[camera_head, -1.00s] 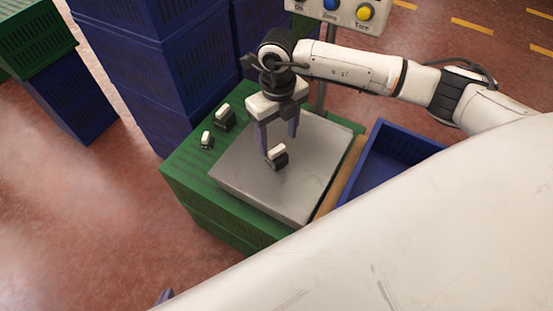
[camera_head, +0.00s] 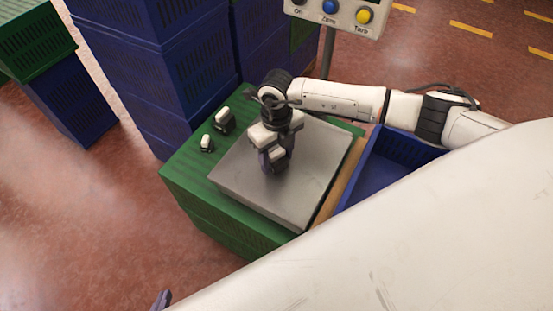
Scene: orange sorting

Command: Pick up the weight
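A weight with a white top and dark body (camera_head: 276,155) is on the grey scale plate (camera_head: 305,195). My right gripper (camera_head: 277,162) points down over the plate, with its fingers low around this weight. The fingers are mostly hidden behind the weight and the gripper body, so I cannot tell whether they are closed on it. Two other weights stand on the green crate left of the plate: a larger one (camera_head: 224,121) and a smaller one (camera_head: 206,143). Only a tip of my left gripper (camera_head: 162,299) shows at the bottom edge.
The scale's panel (camera_head: 335,12) with several buttons stands behind the plate on a post. An open blue crate (camera_head: 375,180) is right of the green crate (camera_head: 215,215). Tall blue crate stacks (camera_head: 150,65) rise behind and left. Floor is free at the lower left.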

